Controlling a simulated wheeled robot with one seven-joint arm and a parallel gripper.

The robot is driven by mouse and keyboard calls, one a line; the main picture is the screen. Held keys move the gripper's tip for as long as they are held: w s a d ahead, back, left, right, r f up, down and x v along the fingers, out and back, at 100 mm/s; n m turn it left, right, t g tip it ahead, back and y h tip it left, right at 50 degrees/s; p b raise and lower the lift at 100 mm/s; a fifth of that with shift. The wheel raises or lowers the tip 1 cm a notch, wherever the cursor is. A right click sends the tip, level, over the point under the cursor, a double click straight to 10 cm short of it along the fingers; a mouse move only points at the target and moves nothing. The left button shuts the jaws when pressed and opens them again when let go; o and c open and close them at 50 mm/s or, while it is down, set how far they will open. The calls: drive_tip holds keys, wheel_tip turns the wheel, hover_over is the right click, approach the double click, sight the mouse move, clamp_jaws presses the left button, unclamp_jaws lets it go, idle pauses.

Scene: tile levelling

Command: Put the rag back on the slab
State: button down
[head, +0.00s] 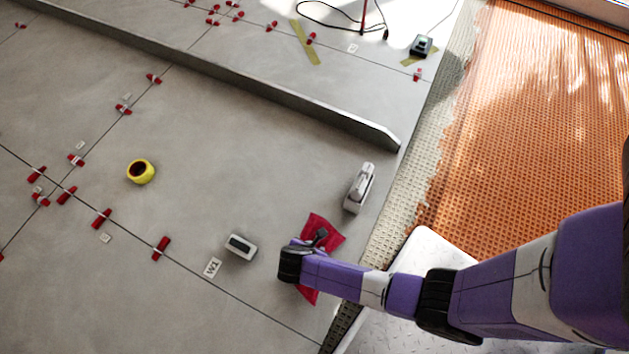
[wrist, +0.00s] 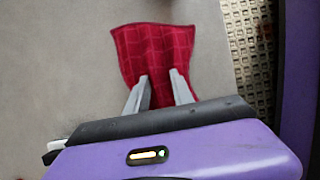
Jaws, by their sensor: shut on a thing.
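The red rag (head: 318,222) is under my gripper near the right edge of the grey slab (head: 250,150). In the wrist view the rag (wrist: 155,48) has a faint light grid and spreads out beyond the fingertips. My gripper (wrist: 160,78) is shut on the rag, with its two grey fingers on the near part of the cloth. In the head view my gripper (head: 321,236) and arm hide part of the rag. The rag is over the slab; I cannot tell whether it touches it.
A white-and-grey tool (head: 359,188) stands above the rag. A small white device (head: 240,246) and a W1 label (head: 212,267) lie to its left. A yellow tape roll (head: 141,171) lies farther left. A long metal bar (head: 250,88) crosses the slab. Orange matting (head: 530,130) lies right.

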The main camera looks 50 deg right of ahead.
wheel_tip(320, 180, down, 4)
drive_tip(key=shift+r+b, duration=0.1)
drive_tip(key=shift+b, duration=0.9)
drive_tip(key=shift+r, duration=0.15)
drive_tip(key=c, duration=1.1)
unclamp_jaws()
drive_tip(key=p+v, duration=0.7)
drive_tip(key=v, duration=0.5)
